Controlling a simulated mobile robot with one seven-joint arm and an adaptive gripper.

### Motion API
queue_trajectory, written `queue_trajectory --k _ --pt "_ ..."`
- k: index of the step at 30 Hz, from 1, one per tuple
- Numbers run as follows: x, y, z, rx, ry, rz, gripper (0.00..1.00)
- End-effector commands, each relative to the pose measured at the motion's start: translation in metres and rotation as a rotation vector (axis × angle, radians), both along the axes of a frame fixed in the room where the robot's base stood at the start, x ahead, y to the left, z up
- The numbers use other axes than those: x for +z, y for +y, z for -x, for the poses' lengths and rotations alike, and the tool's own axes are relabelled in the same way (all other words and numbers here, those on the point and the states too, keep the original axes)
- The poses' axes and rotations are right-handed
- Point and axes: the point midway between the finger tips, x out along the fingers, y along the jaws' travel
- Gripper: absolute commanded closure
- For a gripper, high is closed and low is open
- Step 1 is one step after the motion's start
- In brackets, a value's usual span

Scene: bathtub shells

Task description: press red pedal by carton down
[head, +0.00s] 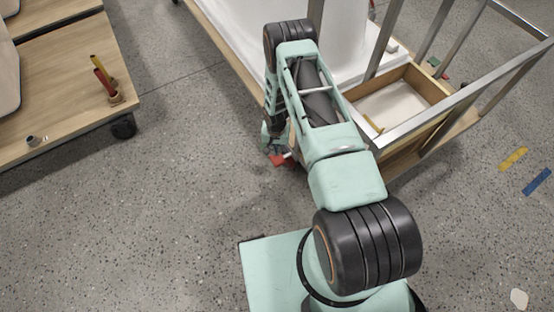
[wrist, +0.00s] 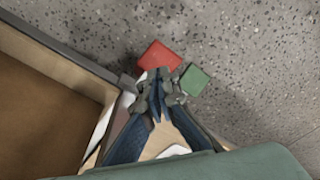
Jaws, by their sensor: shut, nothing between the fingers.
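A flat red pedal (wrist: 158,56) lies low near the floor in the wrist view, just beyond my fingertips. Its red also shows in the head view (head: 278,161), partly hidden by my gripper. A green pedal (wrist: 194,79) sits to its right in the wrist view. My gripper (wrist: 159,88) is shut and empty, with its tips by the near edges of both pedals. I cannot tell whether it touches either one. No carton is clearly identifiable; an open wood-coloured box (head: 443,92) stands inside a metal frame to the right of my arm.
The metal rail (head: 470,75) and box edge lie close beside my arm. A wooden cart (head: 65,60) holding red and yellow tools (head: 101,75) stands at left. Yellow (head: 513,158) and blue (head: 537,181) strips lie at right. Floor to the left is open.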

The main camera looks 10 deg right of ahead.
Motion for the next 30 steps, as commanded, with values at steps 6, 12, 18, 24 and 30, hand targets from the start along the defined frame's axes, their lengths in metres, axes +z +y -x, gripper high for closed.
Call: queue_trajectory --k 6,12,18,24,30 --pt "-0.007 0.0 0.0 0.001 0.0 0.0 1.0" --pt "-0.028 -0.001 -0.002 0.0 -0.001 0.0 1.0" --pt "-0.054 -0.002 -0.005 0.0 0.0 0.0 1.0" --pt "-0.069 -0.003 -0.006 0.0 0.0 0.0 1.0" --pt "-0.069 -0.003 -0.007 0.001 0.0 0.0 1.0"
